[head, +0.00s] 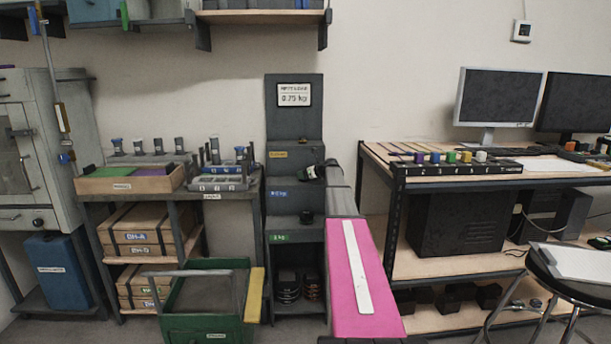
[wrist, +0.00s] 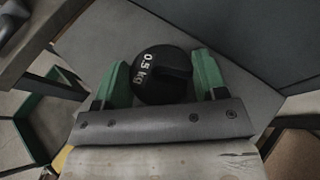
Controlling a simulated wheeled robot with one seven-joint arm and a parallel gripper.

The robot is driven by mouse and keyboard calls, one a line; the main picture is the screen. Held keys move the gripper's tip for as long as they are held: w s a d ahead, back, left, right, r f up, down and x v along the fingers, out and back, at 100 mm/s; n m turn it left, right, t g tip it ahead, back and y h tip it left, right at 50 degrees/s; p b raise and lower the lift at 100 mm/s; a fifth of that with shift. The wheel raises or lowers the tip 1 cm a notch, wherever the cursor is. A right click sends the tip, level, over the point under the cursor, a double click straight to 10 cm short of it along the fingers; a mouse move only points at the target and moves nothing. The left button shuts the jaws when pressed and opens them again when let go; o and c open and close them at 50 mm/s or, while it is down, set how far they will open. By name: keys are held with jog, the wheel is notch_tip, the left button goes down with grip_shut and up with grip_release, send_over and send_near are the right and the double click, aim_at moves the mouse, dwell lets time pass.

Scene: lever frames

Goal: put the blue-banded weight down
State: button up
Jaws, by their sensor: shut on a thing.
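My gripper (wrist: 161,72) is shut on a black round weight (wrist: 160,85) marked "0.5 kg", held between its two green fingers in the wrist view. No blue band shows on the side facing the wrist camera. In the head view, my gripper (head: 318,171) is at the right side of a grey stepped rack (head: 295,148), near the step with the blue label (head: 280,194). My arm hides part of the rack's right side. In the wrist view, a flat grey surface lies under the weight; I cannot tell whether they touch.
A sign (head: 294,95) on the rack reads 0.75 kg. A green bin (head: 210,300) stands front left. A workbench (head: 440,172) stands close on the right.

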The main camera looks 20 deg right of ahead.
jog(key=shift+f, duration=0.1)
jog(key=o, duration=1.4)
jog(key=shift+c, duration=0.2)
jog(key=v, duration=1.2)
jog(key=s+a+f+n+g+h, duration=0.1)
jog(key=s+a+f+n+g, duration=0.3)
jog(key=s+a+f+n, duration=0.7)
jog(key=s+a+f+n+g+h, duration=0.1)
jog(key=s+a+f+n+g, duration=0.25)
jog(key=s+a+f, duration=0.8)
jog(key=s+a+f+n+g+h, duration=0.2)
jog(key=s+a+f+n, duration=0.1)
jog(key=s+a+n, duration=0.3)
jog(key=s+a+f+n+g+h, duration=0.2)
jog(key=s+a+n, duration=0.4)
jog(key=s, duration=0.8)
jog(key=f+n, duration=0.1)
jog(key=n, duration=0.2)
jog(key=shift+s+a+f+n, duration=0.2)
jog(key=shift+s+f+n, duration=0.1)
jog(key=shift+s+n, duration=0.1)
